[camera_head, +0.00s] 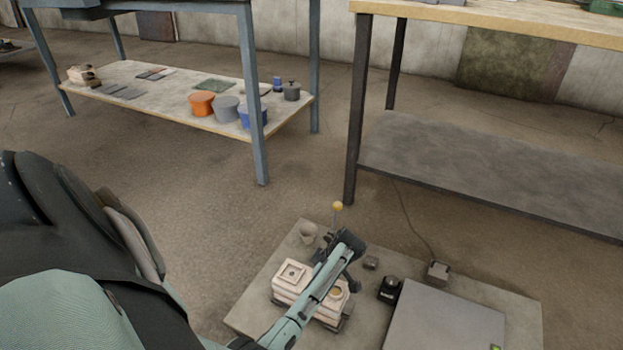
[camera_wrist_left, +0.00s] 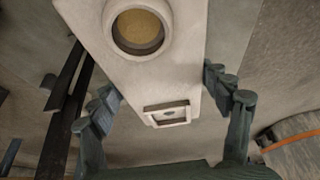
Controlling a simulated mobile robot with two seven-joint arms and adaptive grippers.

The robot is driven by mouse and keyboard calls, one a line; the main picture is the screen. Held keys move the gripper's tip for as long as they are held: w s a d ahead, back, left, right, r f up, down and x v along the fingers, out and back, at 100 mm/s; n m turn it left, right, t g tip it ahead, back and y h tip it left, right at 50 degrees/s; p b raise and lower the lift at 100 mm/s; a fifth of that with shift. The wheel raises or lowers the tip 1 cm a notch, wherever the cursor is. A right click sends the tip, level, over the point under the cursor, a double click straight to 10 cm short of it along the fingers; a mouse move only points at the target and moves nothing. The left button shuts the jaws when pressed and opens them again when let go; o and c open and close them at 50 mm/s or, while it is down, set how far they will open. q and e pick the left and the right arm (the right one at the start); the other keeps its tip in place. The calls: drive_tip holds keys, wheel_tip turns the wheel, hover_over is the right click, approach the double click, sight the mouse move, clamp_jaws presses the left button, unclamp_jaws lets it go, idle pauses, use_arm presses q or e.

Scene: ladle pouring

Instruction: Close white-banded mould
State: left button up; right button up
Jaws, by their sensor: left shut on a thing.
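A cream mould block (camera_head: 293,270) is on the low table, partly hidden behind my left arm. A square recess shows on one end of its top, and a round yellowish opening (camera_head: 340,291) shows on the other side of the arm. In the left wrist view, the block (camera_wrist_left: 165,75) has a round cup and a raised square frame. My left gripper (camera_wrist_left: 160,100) is shut on this block, one finger at each side. A white band cannot be made out. The block's underside and any gap below it are hard to see. My right gripper is not in view.
The low table (camera_head: 253,311) also holds a grey cup (camera_head: 308,233), a black object (camera_head: 388,290), a large grey plate (camera_head: 445,322) and a small box (camera_head: 437,271). A yellow ball (camera_head: 337,205) stands on a thin stem. Shelved benches stand behind.

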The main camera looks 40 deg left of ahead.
use_arm(q)
drive_tip(key=shift+w+f, duration=0.1)
drive_tip(key=shift+f, duration=0.35)
idle(1.0)
drive_tip(key=o, duration=1.7)
drive_tip(key=shift+c, duration=0.2)
drive_tip(key=shift+o, duration=1.3)
drive_tip(key=shift+f, duration=0.15)
drive_tip(key=v, duration=0.7)
drive_tip(key=shift+r, duration=0.4)
